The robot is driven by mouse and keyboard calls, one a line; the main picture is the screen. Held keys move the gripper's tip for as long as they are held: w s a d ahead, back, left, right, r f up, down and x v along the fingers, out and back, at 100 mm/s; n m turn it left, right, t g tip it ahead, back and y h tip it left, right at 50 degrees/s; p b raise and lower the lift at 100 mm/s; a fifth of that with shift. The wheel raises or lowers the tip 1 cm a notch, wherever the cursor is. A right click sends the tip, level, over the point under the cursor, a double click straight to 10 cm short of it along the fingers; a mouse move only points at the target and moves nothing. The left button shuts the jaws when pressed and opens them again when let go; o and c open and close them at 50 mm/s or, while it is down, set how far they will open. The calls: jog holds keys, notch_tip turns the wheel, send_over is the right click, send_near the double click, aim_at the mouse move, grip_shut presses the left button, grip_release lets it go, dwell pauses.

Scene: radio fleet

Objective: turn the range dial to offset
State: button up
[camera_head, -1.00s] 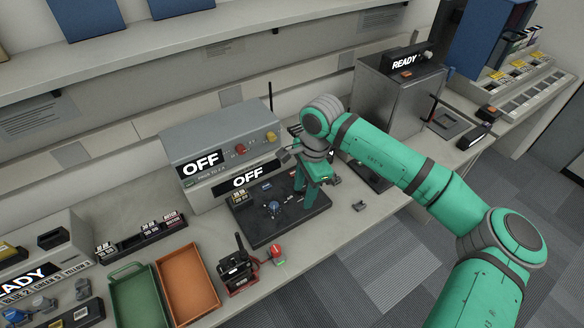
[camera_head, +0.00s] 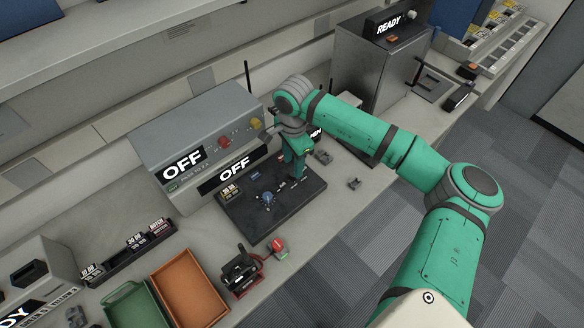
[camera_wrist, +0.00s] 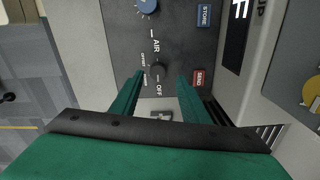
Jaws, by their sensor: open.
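A dark control panel (camera_head: 244,222) lies flat on the bench before a grey box with two OFF displays. In the wrist view a small black dial (camera_wrist: 157,72) sits between my fingertips, with "AIR" printed on one side and "OFF" on the other.
Blue STORE (camera_wrist: 204,15) and red SEND (camera_wrist: 199,78) buttons sit beside the dial. The grey box (camera_head: 195,125) stands close behind the panel. A black device (camera_head: 241,271), an orange tray (camera_head: 188,295) and a green tray (camera_head: 130,305) are at the left front.

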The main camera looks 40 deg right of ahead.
jog(key=shift+s+d+f, duration=0.15)
jog(key=shift+s+f, duration=0.05)
jog(key=shift+f, duration=0.45)
jog(key=shift+s+d+f, duration=0.15)
jog(key=shift+f, duration=0.45)
jog(key=shift+a+f, duration=0.1)
jog(key=shift+f, duration=0.25)
jog(key=shift+w+a+f, duration=0.15)
jog(key=shift+a+f, duration=0.05)
jog(key=shift+f, duration=0.05)
jog(key=shift+c, duration=0.7)
jog(key=shift+d, duration=0.1)
jog(key=c, duration=0.9)
